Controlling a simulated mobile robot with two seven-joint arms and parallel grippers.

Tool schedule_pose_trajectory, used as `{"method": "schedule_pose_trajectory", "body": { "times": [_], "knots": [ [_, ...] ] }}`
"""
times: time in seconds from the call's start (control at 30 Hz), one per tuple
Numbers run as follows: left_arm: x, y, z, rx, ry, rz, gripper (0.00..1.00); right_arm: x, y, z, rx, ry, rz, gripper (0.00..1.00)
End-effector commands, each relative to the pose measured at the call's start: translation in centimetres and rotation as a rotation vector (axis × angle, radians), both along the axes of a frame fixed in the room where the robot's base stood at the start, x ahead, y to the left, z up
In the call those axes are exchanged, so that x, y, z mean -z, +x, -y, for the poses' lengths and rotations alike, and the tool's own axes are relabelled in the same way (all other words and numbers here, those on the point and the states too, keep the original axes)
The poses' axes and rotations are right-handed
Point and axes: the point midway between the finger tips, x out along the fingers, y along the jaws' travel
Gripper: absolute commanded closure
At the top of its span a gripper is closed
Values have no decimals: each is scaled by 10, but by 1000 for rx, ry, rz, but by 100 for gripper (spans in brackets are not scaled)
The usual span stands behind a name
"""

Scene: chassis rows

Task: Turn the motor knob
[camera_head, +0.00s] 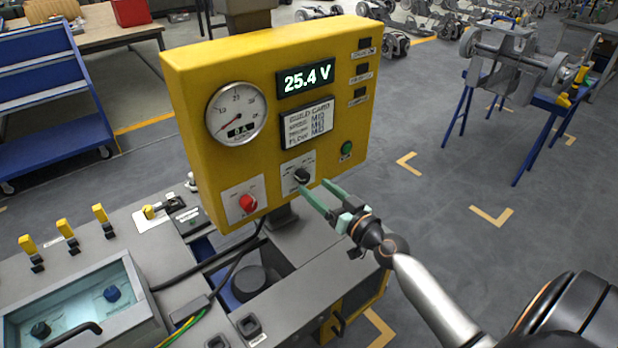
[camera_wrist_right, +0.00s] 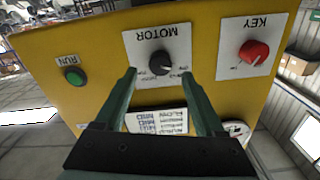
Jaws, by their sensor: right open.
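The motor knob (camera_head: 301,175) is a black rotary knob on a white plate, low on the front of the yellow control panel (camera_head: 185,85). In the right wrist view the knob (camera_wrist_right: 160,62) sits on a plate marked MOTOR. My right gripper (camera_head: 314,191) has green fingers and is open just in front of the panel. In the wrist view its fingertips (camera_wrist_right: 158,73) are spread to either side of the knob; whether they touch the panel I cannot tell. My left gripper is not in view.
A red key knob (camera_head: 248,202) is left of the motor knob, and a green RUN button (camera_head: 346,148) is to its right. A gauge (camera_head: 236,113), a 25.4 V display (camera_head: 305,78) and a label card are above. A grey bench (camera_head: 130,235) with yellow levers stands below left.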

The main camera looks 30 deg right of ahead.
Motion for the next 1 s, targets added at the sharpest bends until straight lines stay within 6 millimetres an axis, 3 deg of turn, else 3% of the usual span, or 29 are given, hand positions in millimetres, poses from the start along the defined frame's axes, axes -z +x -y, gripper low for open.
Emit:
{"method": "schedule_pose_trajectory", "body": {
  "times": [0.1, 0.3, 0.67, 1.0],
  "knots": [
    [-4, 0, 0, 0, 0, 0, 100, -2, 18, -2, -1, 3, 2, 29],
    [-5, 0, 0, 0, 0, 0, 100, 0, 34, -3, -1, 1, 0, 29],
    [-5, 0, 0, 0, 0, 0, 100, 1, 38, -3, 0, 1, -1, 29],
    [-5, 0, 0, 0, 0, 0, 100, 1, 37, -3, 0, 1, -1, 66]
  ]
}}
